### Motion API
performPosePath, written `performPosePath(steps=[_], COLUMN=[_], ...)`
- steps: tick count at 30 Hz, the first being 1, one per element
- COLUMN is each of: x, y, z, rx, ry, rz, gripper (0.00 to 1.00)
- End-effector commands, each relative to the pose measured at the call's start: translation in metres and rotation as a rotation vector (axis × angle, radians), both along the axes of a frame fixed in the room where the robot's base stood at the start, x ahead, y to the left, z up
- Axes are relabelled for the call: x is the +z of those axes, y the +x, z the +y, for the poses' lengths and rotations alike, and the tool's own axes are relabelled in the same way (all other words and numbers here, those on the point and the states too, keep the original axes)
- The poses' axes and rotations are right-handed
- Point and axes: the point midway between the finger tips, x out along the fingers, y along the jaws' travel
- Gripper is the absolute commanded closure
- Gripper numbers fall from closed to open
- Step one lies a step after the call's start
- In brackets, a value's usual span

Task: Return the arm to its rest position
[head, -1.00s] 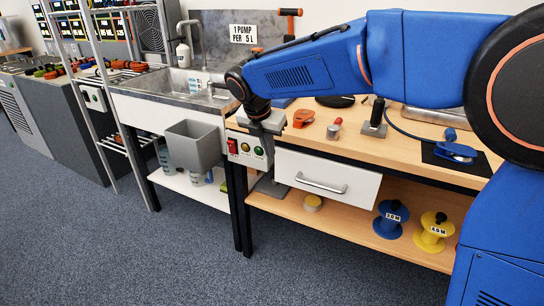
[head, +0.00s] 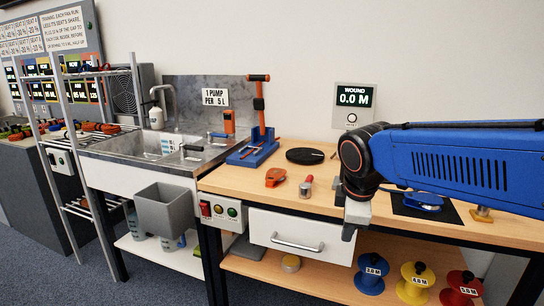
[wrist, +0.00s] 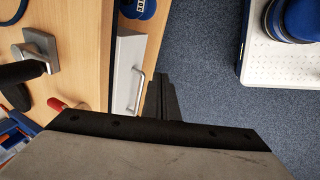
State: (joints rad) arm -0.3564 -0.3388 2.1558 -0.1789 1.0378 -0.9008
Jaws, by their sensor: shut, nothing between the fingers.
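My blue arm (head: 450,160) reaches in from the right in the head view. My gripper (head: 349,233) points down in front of the bench's front edge, by the right end of the white drawer. In the wrist view the two dark fingers of my gripper (wrist: 161,98) lie together, with nothing between them. Carpet and the drawer front (wrist: 128,75) show beyond them. The fingertips look clear of the drawer, though the exact gap cannot be told.
The wooden bench (head: 325,165) carries an orange tool (head: 275,177), a red-topped piece (head: 306,187) and a black disc (head: 305,155). A grey bin (head: 165,209) hangs below the sink (head: 150,146). Blue (head: 371,273), yellow (head: 413,284) and red (head: 461,289) spools stand on the lower shelf.

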Motion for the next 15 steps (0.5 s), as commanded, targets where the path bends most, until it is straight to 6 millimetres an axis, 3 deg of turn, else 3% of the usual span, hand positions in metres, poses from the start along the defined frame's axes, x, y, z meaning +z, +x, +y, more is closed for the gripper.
performPosePath(steps=[1, 6, 15], x=[-0.002, -0.016, -0.053], y=[-0.014, -0.059, -0.136], z=[-0.015, -0.052, -0.093], rx=[-0.087, -0.396, -0.926], ry=[0.035, 0.16, 0.383], rz=[-0.009, -0.035, -0.078], gripper=[1.0, 1.0, 1.0])
